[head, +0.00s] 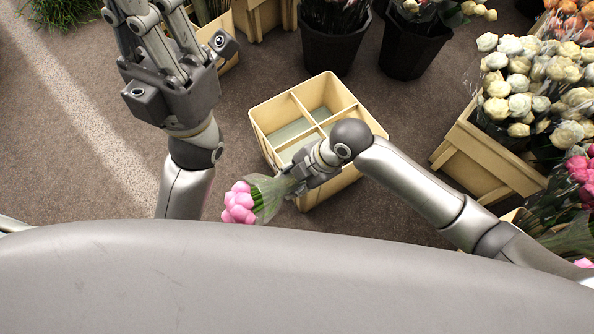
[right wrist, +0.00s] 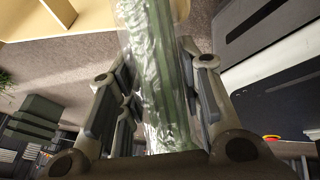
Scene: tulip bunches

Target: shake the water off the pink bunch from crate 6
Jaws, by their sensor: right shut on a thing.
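The pink bunch (head: 238,205) is tilted over sideways in the head view, its heads to the left and its clear wrap running right into my right gripper (head: 294,182). My right gripper is shut on the wrapped stems, which also show between its fingers in the right wrist view (right wrist: 160,75). It is in front of the near left side of a pale divided crate (head: 352,185), hiding part of it. The visible compartments look empty. My left gripper (head: 148,12) is at the upper left, apart from the bunch, its fingertips cut off by the picture's top edge. No crate number is readable.
A crate of cream flowers (head: 480,160) stands at the right, with more pink flowers (head: 580,168) below it. Black buckets (head: 335,50) with bunches stand at the top. Brown floor (head: 215,140) is bare between my left arm and the divided crate.

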